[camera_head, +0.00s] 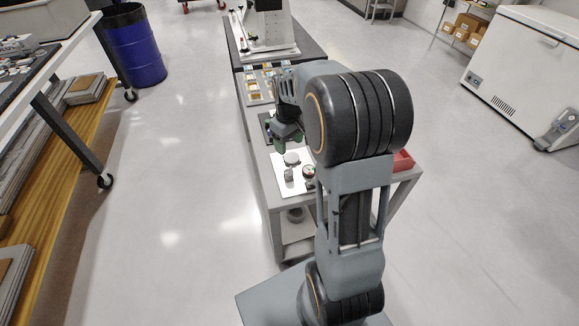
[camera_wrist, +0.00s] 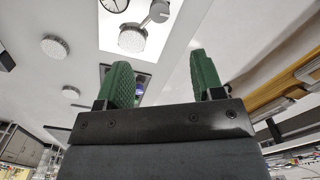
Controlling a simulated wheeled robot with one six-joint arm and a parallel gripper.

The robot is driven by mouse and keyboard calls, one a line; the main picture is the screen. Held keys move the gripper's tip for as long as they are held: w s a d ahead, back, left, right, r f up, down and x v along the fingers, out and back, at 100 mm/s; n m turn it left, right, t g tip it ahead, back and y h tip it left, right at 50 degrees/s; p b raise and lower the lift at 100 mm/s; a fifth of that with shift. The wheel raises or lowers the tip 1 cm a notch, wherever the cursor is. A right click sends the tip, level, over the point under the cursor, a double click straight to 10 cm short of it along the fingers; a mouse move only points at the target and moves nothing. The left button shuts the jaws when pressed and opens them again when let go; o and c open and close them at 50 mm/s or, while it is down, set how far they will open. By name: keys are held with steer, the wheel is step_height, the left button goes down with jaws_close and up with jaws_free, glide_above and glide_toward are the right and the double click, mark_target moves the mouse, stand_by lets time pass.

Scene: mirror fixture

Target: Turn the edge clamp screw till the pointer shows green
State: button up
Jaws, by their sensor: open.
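A white plate (camera_head: 273,171) lies on the grey bench and carries a pale round disc (camera_head: 292,158), a small grey knob-like part (camera_head: 289,174) and a small round dial (camera_head: 309,171). In the wrist view a bright white panel (camera_wrist: 109,42) at the top carries a ridged round knob (camera_wrist: 132,38) and a cut-off dial (camera_wrist: 115,4). I cannot tell which part is the clamp screw, nor the pointer's colour. My gripper (camera_head: 287,140) is above the bench, just beyond the plate. Its green fingers (camera_wrist: 163,78) are apart with nothing between them.
A red bin (camera_head: 403,161) sits at the bench's right end, partly behind my arm. Small trays (camera_head: 262,84) and a white stand (camera_head: 267,30) are farther along the bench. A blue barrel (camera_head: 134,45) and a shelf cart (camera_head: 62,130) stand left, with clear floor between.

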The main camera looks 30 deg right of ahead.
mark_target(289, 172)
steer(key=shift+n, duration=0.4)
step_height(289, 172, down, 14)
steer(key=shift+r, duration=0.1)
steer(key=shift+c, duration=0.3)
steer(key=c, duration=0.9)
steer(key=shift+o, duration=0.2)
steer(key=shift+m, duration=0.3)
